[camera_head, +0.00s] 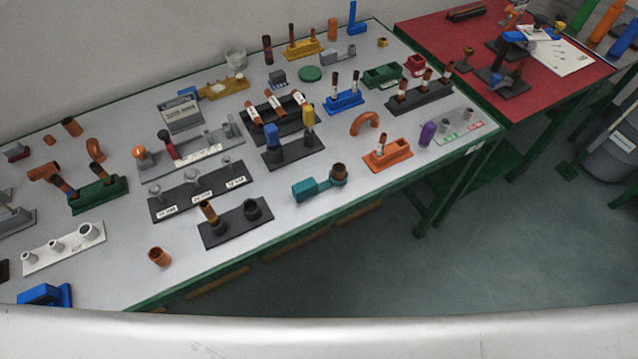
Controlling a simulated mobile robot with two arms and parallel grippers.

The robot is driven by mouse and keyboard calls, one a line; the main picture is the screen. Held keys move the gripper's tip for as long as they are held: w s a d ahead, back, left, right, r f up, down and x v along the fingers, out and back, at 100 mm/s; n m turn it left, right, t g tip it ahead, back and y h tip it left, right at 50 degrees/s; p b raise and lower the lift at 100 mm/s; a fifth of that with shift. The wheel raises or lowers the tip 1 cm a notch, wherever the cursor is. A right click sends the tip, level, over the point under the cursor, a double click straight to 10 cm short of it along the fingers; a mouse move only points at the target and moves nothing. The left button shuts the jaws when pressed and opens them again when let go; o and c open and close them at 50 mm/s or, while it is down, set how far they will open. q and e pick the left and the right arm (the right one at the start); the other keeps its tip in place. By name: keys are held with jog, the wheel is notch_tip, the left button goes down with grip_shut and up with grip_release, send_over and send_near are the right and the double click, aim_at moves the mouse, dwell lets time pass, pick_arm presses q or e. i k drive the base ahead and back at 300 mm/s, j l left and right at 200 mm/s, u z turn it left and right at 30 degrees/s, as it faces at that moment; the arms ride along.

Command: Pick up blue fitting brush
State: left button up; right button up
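On the grey table top, a black stand (292,154) holds two upright pieces side by side. One is blue (271,136) and looks like the blue fitting brush, though its bristles cannot be made out. The other is yellow (308,116) and stands just to its right. The blue piece stands upright in the stand with nothing touching it from above. Neither my left nor my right gripper is in view.
A black tray with copper pipes (262,106) stands just behind. A black fitting plate (200,190) is to the left, and a teal tool (313,188) is in front. The table's green front edge (400,180) is clear. A red table (450,38) stands at the right.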

aim_at(271, 132)
jog(key=l+u, duration=0.45)
jog(key=l, duration=0.25)
jog(key=l+u, duration=0.5)
jog(key=l, duration=0.15)
jog(key=k, duration=0.05)
